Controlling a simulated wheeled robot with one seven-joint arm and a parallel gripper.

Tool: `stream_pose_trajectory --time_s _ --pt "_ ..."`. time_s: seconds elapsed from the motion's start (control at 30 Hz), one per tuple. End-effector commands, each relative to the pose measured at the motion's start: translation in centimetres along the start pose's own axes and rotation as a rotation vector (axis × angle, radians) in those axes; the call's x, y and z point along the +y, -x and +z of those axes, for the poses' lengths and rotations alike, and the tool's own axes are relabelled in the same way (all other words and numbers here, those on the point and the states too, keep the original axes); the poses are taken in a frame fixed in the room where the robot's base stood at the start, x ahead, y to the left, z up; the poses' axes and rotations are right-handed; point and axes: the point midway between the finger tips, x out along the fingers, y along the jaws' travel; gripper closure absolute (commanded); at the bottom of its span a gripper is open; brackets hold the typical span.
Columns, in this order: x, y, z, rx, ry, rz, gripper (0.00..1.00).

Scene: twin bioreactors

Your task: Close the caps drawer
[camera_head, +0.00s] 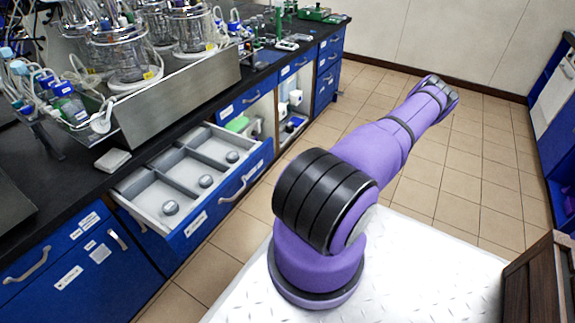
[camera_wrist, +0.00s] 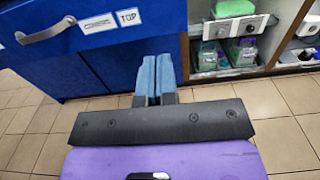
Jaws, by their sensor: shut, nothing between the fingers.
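The caps drawer (camera_head: 178,235) stands pulled out from the blue bench in the head view. Its grey tray has compartments holding three round grey caps, and its blue front has a curved handle (camera_head: 233,188). In the wrist view my gripper (camera_wrist: 155,75) is shut and empty. Its fingertips point at a blue front (camera_wrist: 100,58) with a handle (camera_wrist: 45,30) and a "TOP" label (camera_wrist: 128,16), seemingly the drawer's front. I cannot tell whether the fingertips touch it. In the head view my fingers do not show.
Right of the blue front is an open shelf with a green-topped item (camera_wrist: 234,8) and bottles. Bioreactor vessels (camera_head: 125,55) stand on the black bench top (camera_head: 70,170) above. A wooden crate (camera_head: 540,280) is at the lower right. The tiled floor (camera_head: 480,170) is clear.

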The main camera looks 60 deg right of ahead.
Motion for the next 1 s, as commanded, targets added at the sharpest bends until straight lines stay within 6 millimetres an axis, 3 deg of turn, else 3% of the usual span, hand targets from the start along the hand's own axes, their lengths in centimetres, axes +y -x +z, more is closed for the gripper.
stream_pose_trajectory --time_s 0.6,0.8,1.0 --pt "0.1 -10.7 0.0 -0.001 0.001 0.004 1.0" --pt "0.1 -12.6 0.0 0.0 0.001 0.003 1.0" --pt "0.1 -13.1 0.0 0.0 0.001 0.003 1.0"
